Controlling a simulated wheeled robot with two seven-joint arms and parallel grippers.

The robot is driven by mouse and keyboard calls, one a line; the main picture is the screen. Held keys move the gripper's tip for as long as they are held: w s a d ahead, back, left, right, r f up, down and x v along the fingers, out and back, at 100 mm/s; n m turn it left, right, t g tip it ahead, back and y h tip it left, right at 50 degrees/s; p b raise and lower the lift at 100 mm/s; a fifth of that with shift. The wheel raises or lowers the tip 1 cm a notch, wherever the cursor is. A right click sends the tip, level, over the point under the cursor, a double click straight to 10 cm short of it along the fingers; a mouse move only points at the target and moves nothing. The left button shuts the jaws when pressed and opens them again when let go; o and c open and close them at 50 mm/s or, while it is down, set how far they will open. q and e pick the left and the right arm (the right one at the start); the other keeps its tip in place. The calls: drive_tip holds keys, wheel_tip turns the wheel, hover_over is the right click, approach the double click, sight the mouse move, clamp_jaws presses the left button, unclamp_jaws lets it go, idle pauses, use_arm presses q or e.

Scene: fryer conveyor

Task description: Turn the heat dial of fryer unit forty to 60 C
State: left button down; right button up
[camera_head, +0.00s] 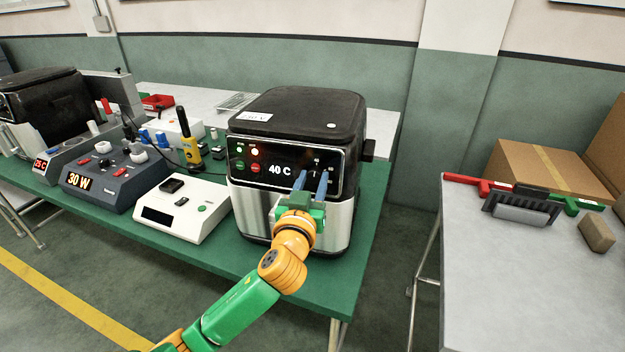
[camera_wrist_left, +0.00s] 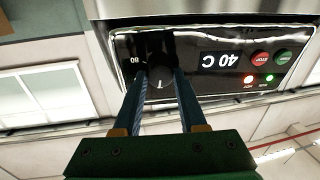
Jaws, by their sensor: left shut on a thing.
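The fryer unit (camera_head: 300,150) is a black and silver box on the green table. Its display (camera_head: 279,168) reads 40 C, and the same display shows upside down in the left wrist view (camera_wrist_left: 220,60). The black heat dial (camera_wrist_left: 160,77) is on the right of the front panel in the head view. My left gripper (camera_head: 312,181) has its two blue fingers on either side of the dial and is shut on it; it also shows in the left wrist view (camera_wrist_left: 160,90). A white pointer mark shows on the dial. My right gripper is in neither view.
A white device (camera_head: 181,208), a dark 30 W unit (camera_head: 115,178) and a yellow-handled tool (camera_head: 190,152) stand left of the fryer. A grey table (camera_head: 540,270) with a cardboard box (camera_head: 545,168) is at the right. The green table (camera_head: 225,262) has a narrow bare front strip.

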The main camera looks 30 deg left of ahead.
use_arm(q)
drive_tip(key=m+h+p, duration=0.1)
drive_tip(key=m+p, duration=0.1)
drive_tip(key=m, duration=0.4)
drive_tip(key=shift+m+t+h+p, duration=0.55)
drive_tip(key=shift+m+p, duration=0.75)
drive_tip(key=shift+m, duration=1.6)
drive_tip(key=shift+c, duration=2.3)
unclamp_jaws()
drive_tip(key=shift+f, duration=0.1)
drive_tip(key=b+v, duration=0.1)
drive_tip(key=v, duration=0.6)
drive_tip(key=shift+b, duration=0.35)
